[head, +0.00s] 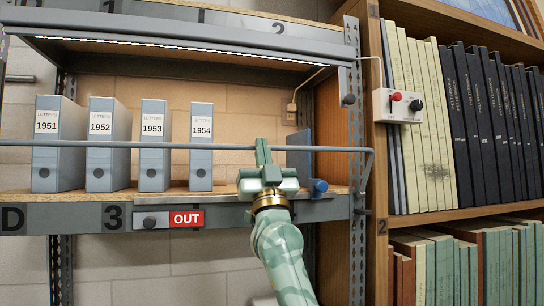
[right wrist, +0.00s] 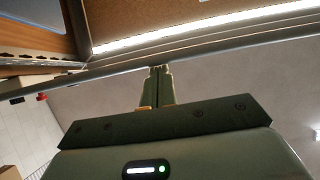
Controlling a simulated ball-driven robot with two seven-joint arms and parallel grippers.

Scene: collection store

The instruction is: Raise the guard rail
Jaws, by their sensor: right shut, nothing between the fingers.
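The guard rail (head: 110,145) is a thin grey bar running across the shelf front, ahead of the binders. Its right end bends down (head: 369,165) towards the shelf edge near the right upright. My right gripper (head: 263,150) is shut and empty, pointing up, with its fingertips at the rail's height. In the right wrist view the closed fingers (right wrist: 158,72) end at the rail (right wrist: 110,70), which crosses just past their tips. They look close under it or touching; I cannot tell which. My left gripper is not in view.
Blue-grey binders (head: 152,145) labelled 1951 to 1954 stand behind the rail. A lit hood (head: 180,45) hangs above. Below are a red OUT sign (head: 186,218) and a blue knob (head: 319,186). A switch box (head: 397,106) and bookcase (head: 376,240) stand at right.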

